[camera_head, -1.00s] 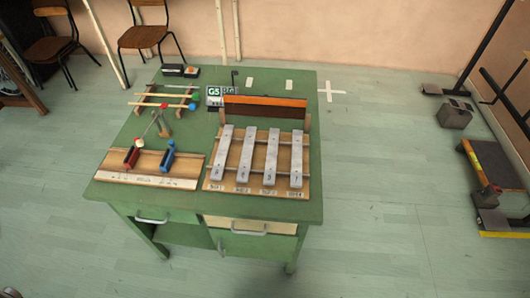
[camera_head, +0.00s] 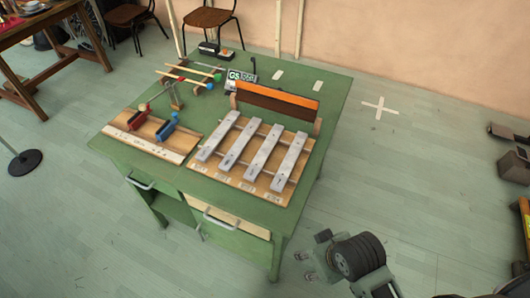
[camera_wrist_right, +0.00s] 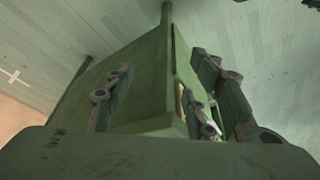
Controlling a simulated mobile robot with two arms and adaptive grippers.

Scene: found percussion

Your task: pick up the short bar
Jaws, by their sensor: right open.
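Several silver metal bars (camera_head: 240,145) lie side by side on a wooden board (camera_head: 232,181) on the green table (camera_head: 335,95). They look close in length, and I cannot tell which is the short bar. My right gripper (camera_head: 304,267) is low beside the table's front right corner, apart from the bars. It is open and empty. In the right wrist view its fingers (camera_wrist_right: 160,92) stand apart, with the green table's side behind them and no bar in sight. My left gripper is not in view.
An orange-brown wooden block (camera_head: 277,100) stands behind the bars. A board with red and blue clamps (camera_head: 166,130) lies to their left, mallets (camera_head: 190,72) behind it. Drawer handles (camera_head: 220,220) stick out in front. Floor to the right of the table is largely clear.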

